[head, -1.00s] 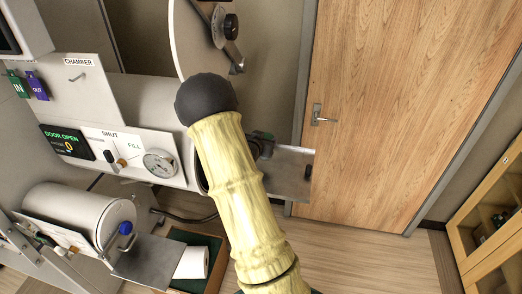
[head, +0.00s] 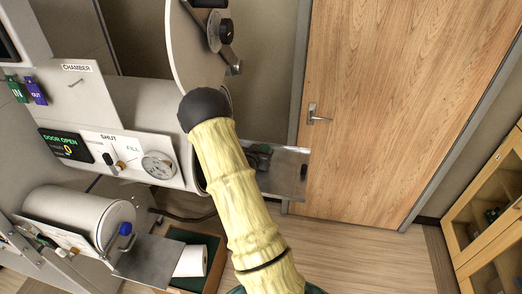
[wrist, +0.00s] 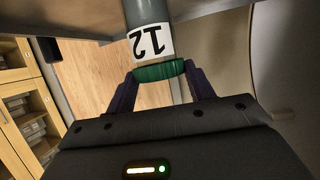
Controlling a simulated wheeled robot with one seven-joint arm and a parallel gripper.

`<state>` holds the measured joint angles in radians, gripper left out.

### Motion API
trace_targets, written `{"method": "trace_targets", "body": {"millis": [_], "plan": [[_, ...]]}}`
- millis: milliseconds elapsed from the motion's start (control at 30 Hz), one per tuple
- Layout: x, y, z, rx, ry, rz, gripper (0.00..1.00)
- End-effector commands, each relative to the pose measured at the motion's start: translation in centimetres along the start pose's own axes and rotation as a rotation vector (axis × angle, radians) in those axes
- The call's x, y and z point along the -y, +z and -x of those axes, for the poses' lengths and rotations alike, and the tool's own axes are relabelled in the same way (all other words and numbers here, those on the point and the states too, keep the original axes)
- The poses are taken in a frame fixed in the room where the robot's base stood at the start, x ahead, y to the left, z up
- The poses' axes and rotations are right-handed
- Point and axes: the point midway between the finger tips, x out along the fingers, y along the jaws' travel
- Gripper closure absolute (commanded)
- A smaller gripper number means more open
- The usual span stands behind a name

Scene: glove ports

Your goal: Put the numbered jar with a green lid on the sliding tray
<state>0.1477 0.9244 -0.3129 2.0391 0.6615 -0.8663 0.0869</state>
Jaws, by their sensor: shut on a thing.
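The jar is grey, with a green lid (wrist: 160,72) and a white label reading 12 (wrist: 152,42), upside down in the wrist view. My gripper (wrist: 161,78) is shut on it at the lid, one dark finger on each side. The sliding tray (head: 286,160) is a metal plate sticking out of the open chamber (head: 150,105) in the head view. A dark shape over the tray, partly behind my arm, may be my gripper. The jar is not clear in the head view. I cannot tell whether the jar touches the tray.
The round chamber door (head: 197,45) stands open above the tray. A panel (head: 68,144) reads DOOR OPEN. A smaller cylinder (head: 85,212) with a metal plate (head: 150,260) is below. A wooden door (head: 400,100) and a glazed cabinet (head: 490,205) stand right. Floor between is clear.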

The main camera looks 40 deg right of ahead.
Motion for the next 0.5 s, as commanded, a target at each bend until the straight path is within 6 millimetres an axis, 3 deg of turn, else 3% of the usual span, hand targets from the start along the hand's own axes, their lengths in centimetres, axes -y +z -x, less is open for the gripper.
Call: {"method": "trace_targets", "body": {"millis": [267, 300, 367, 500], "plan": [[-0.04, 0.34, -0.17, -0.001, 0.001, 0.0, 0.83], [-0.05, 0.22, -0.11, 0.0, 0.001, 0.0, 0.39], [-0.05, 0.21, -0.1, 0.0, 0.001, 0.0, 0.27], [-0.06, 0.2, -0.1, 0.0, 0.001, 0.0, 0.25]]}}
